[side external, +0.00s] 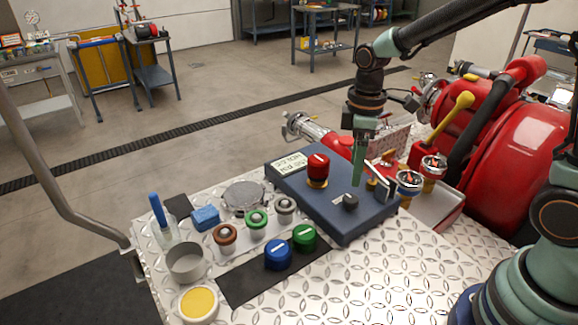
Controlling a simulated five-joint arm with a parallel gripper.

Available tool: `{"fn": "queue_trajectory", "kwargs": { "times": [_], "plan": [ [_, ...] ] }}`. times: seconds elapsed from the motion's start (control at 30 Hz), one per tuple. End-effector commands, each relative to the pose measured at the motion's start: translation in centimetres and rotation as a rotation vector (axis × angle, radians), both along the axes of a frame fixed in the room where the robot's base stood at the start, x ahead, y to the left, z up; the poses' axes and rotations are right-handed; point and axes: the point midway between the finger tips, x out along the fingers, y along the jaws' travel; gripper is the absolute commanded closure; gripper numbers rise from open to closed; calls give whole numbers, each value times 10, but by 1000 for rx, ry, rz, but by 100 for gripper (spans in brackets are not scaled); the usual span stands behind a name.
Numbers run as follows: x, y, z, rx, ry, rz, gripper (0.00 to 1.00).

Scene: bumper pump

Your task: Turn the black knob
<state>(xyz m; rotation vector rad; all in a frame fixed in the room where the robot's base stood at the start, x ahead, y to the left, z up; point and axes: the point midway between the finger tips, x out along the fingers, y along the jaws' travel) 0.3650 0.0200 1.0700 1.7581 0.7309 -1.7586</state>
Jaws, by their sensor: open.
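The black knob (350,201) is a small dark cap on the sloped top of the blue-grey control box (319,212), near its front right part. My gripper (358,182) points straight down, with its green fingers just above and slightly behind the knob in the side external view. The gripper is open and holds nothing that I can see. The gap between the fingers is hard to make out from this angle. I cannot tell how far the tips are above the knob, but the knob shows clear below them.
On the same box, a red knob (317,167) stands left of my gripper and a metal lever (380,182) stands close on its right. Gauges (410,181) and a red pump (520,150) are farther right.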

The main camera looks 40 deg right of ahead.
Motion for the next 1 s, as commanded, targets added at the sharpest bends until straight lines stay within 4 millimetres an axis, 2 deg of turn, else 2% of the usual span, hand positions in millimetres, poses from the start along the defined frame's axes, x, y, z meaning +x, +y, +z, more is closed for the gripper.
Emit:
{"fn": "queue_trajectory", "kwargs": {
  "times": [0.03, 0.2, 0.4, 0.6, 0.87, 1.0],
  "plan": [
    [-2, 0, -12, 0, 7, -1, 24],
    [-2, 0, -44, 0, 7, -1, 24],
    [-1, 0, -71, -1, 4, -2, 24],
    [-1, 0, -81, 0, 0, -2, 24],
    [-1, 0, -82, 0, 0, -2, 24],
    [-1, 0, -81, 0, 0, -2, 77]
  ]
}}
